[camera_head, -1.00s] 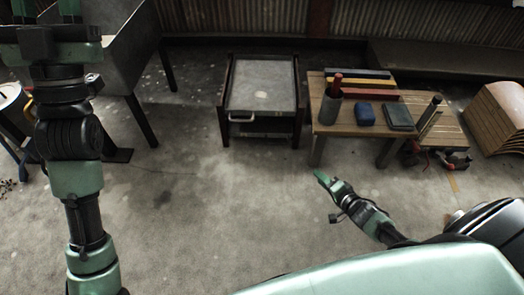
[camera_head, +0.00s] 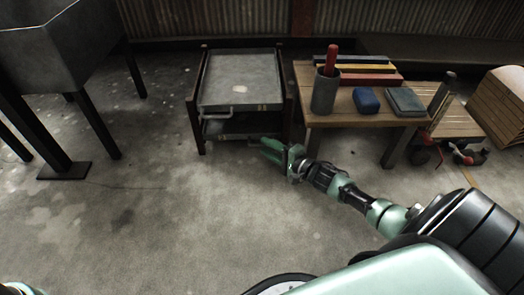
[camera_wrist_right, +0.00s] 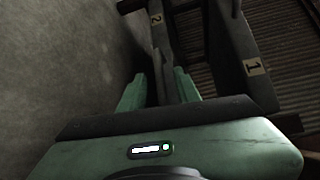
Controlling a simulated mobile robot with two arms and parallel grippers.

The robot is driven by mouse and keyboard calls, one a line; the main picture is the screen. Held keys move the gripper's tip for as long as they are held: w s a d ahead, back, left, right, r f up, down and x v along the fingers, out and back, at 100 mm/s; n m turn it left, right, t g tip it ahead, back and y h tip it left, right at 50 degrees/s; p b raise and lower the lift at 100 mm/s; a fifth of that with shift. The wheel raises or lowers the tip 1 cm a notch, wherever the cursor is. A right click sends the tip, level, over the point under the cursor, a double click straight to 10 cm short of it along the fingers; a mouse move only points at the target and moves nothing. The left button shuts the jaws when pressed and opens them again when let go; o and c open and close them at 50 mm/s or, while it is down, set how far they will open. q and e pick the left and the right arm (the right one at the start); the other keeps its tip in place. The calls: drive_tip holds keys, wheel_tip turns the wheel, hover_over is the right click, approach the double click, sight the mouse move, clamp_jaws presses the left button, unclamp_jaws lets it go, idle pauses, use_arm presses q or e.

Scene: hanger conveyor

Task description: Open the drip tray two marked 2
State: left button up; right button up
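A dark-framed rack (camera_head: 290,100) holds grey drip trays one above the other. The top tray (camera_head: 240,92) has a pale handle at its front; its label 1 (camera_wrist_right: 254,67) shows in the right wrist view. Drip tray two (camera_head: 240,126) sits below it, partly hidden in shadow; its label 2 (camera_wrist_right: 156,18) shows in the right wrist view. My right gripper (camera_head: 272,150) is just in front of the rack's lower right side. Its two fingers (camera_wrist_right: 159,76) are apart, pointing at tray two's front; I cannot tell whether they touch it. My left gripper is out of view.
A wooden table (camera_head: 345,108) with a grey cup (camera_head: 325,92), a blue block (camera_head: 366,100) and coloured bars stands close to the rack's right. A grey metal basin (camera_head: 60,45) on dark legs is at left. The floor in front is clear.

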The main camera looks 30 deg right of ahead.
drive_tip(key=shift+b+x, duration=0.55)
drive_tip(key=shift+x, duration=0.75)
clamp_jaws()
drive_tip(key=shift+f, duration=0.1)
idle(0.4)
